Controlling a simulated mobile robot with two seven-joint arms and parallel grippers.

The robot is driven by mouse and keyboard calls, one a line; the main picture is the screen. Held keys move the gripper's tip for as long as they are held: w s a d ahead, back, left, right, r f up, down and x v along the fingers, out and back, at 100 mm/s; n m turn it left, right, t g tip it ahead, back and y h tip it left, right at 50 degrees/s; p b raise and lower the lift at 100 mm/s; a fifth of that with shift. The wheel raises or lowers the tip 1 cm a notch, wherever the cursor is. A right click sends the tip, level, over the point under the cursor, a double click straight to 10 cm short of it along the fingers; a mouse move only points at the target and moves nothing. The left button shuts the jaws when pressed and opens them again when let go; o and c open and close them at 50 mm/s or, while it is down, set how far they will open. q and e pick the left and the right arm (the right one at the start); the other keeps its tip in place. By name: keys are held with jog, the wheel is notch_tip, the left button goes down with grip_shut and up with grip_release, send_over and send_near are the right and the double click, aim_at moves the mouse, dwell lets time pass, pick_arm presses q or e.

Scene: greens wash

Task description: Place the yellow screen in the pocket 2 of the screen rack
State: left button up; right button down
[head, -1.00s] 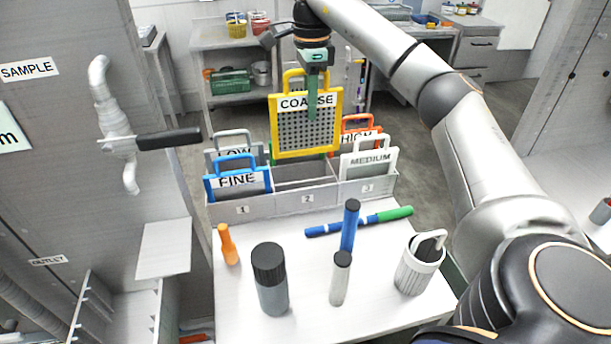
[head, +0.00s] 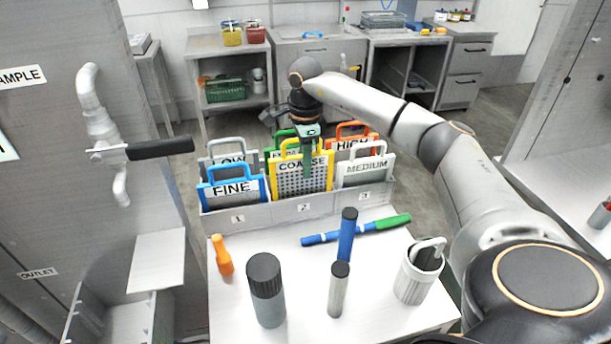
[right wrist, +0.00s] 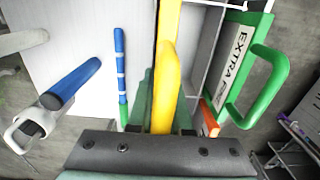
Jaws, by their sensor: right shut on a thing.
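The yellow screen (head: 317,183), marked COARSE, stands upright in the middle front pocket of the grey screen rack (head: 270,214), behind the label 2. Its lower edge is hidden by the rack's front wall. My right gripper (head: 308,160) is shut on the yellow screen near its top handle. In the right wrist view the yellow handle (right wrist: 166,75) runs between the green fingers. My left gripper is not in view.
The blue FINE screen (head: 233,188) stands at left and the MEDIUM screen (head: 366,169) at right. Behind are the LOW screen (head: 222,160), a green screen (right wrist: 245,65) and the orange HIGH screen (head: 352,144).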

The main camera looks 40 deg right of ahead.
jog(key=shift+f, duration=1.85)
jog(key=shift+f, duration=0.2)
jog(key=c, duration=0.8)
grip_release()
jog(key=shift+c, duration=0.2)
jog(key=shift+r, duration=0.1)
notch_tip(320, 180, up, 12)
jog(key=shift+r+b, duration=0.15)
jog(key=shift+b, duration=0.2)
